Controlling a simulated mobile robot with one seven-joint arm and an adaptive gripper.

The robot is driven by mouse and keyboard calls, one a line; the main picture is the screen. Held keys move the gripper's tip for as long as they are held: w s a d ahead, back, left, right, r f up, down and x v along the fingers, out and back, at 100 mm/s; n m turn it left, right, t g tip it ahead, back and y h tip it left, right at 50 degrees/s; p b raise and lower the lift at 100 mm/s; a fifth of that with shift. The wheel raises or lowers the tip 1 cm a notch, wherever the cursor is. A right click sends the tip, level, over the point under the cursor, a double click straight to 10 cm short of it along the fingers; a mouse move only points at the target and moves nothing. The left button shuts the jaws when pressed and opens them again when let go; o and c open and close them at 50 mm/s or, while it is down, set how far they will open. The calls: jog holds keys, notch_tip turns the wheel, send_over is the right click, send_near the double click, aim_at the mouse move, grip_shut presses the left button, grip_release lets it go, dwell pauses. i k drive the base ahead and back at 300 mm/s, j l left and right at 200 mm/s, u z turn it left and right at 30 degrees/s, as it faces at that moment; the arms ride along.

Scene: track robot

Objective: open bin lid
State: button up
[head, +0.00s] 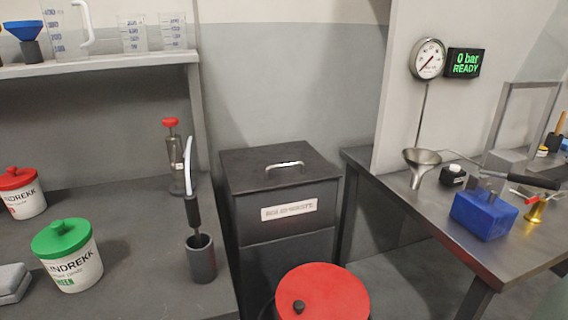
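The bin (285,235) is a dark grey box with a white label on its front, standing between the left counter and the right table. Its lid (250,165) is flat on top and closed, with a silver handle (285,165) in the middle. My gripper is not in view, so its position and state are hidden.
A round red lid (322,292) with a black knob stands in front of the bin. The left counter (140,220) holds a green-lidded pot (72,262) and a grey cup (201,259) with a dark-handled tool. The right table (430,215) holds a funnel (420,163) and a blue block (484,214).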

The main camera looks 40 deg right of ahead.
aim_at(254, 169)
jog(key=k+l+z, duration=0.1)
jog(key=k+z, duration=0.3)
jog(key=k, duration=0.15)
jog(key=z, duration=0.45)
jog(key=j+z, duration=0.15)
jog(key=z, duration=0.3)
jog(key=j+z, duration=0.1)
jog(key=z, duration=0.4)
jog(key=j, duration=0.95)
jog(key=i, duration=0.5)
